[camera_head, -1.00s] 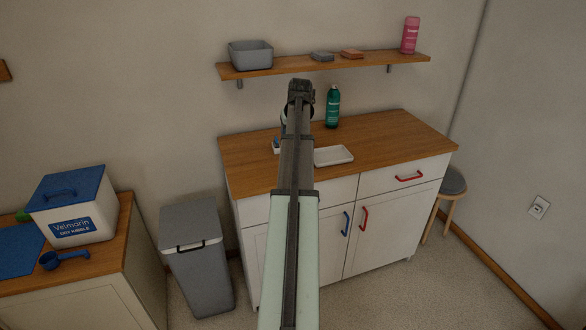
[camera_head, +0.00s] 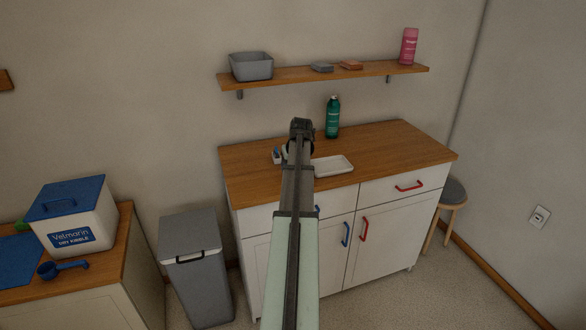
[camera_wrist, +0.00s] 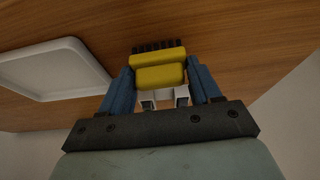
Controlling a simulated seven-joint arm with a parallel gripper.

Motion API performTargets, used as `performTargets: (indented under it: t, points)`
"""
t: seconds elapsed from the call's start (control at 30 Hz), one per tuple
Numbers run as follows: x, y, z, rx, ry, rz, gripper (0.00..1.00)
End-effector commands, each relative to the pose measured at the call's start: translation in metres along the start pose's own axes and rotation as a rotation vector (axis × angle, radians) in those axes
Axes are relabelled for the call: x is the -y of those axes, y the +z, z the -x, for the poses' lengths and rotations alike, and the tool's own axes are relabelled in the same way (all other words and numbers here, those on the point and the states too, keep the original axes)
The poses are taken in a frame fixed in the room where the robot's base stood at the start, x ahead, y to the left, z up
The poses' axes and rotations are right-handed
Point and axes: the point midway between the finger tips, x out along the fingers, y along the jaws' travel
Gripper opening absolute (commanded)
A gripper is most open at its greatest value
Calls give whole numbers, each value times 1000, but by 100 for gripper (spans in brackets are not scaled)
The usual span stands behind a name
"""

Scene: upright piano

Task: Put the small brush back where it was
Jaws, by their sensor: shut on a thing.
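The small brush (camera_wrist: 158,64), yellow with dark bristles, is between the blue fingers of my gripper (camera_wrist: 160,78) in the wrist view. My gripper is shut on it. Its bristles point toward the top of that view, over the wooden counter top. In the head view, my gripper end (camera_head: 302,128) is above the counter, and my arm hides the brush there. A small white and blue item (camera_head: 277,155) stands on the counter just left of my arm, partly hidden. Pale pieces (camera_wrist: 165,95) show below the brush in the wrist view; I cannot tell what they are.
A white tray (camera_head: 345,170) lies on the counter (camera_head: 395,150) right of my arm. A green bottle (camera_head: 332,118) stands behind. Above, a shelf (camera_head: 290,79) holds a grey bin (camera_head: 251,66), two small blocks and a pink bottle (camera_head: 409,46). The counter's right side is clear.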

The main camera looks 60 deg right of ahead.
Motion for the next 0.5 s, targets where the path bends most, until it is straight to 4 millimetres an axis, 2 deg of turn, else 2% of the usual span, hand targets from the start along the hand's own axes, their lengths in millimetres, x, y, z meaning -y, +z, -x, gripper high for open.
performTargets:
  t: [0.1,0.47,0.5]
  points:
    - [0,4,-8,0,0,0,38]
    - [0,5,-11,0,0,0,38]
    - [0,4,-11,0,0,0,66]
